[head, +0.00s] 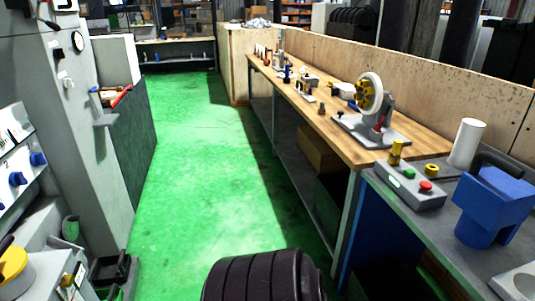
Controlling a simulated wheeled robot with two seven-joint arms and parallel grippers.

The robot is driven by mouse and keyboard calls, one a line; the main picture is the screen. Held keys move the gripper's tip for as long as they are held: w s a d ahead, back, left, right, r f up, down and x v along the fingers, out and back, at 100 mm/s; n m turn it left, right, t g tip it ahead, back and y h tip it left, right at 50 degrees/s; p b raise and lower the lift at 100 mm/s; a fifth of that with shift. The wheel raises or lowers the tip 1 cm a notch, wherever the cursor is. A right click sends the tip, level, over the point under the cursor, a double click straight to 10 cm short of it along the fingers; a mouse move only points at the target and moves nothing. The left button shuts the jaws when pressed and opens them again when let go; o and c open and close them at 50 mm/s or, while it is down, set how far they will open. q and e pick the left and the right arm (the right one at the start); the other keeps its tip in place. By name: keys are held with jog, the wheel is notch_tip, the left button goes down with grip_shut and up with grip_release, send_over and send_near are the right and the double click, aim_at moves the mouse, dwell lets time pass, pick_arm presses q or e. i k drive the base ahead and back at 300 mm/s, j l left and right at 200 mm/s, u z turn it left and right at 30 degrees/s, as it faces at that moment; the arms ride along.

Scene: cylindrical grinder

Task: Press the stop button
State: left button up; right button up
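A red button (425,187), likely the stop button, sits on the right part of a light grey control box (411,200) in the head view. A green button (408,174) is on the same box, to the left of the red one. The box rests on the dark grey table top at the right. The red button's top is uncovered and nothing touches it. Neither of my grippers is in view.
A blue block-shaped object (490,212) stands right of the box, and a white cylinder (467,143) behind it. A wooden bench (351,150) carries a wheel device (369,95). Grey machinery (70,130) stands left. Green floor (190,190) between is clear.

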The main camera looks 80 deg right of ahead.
aim_at(426, 186)
jog(key=z, duration=3.8)
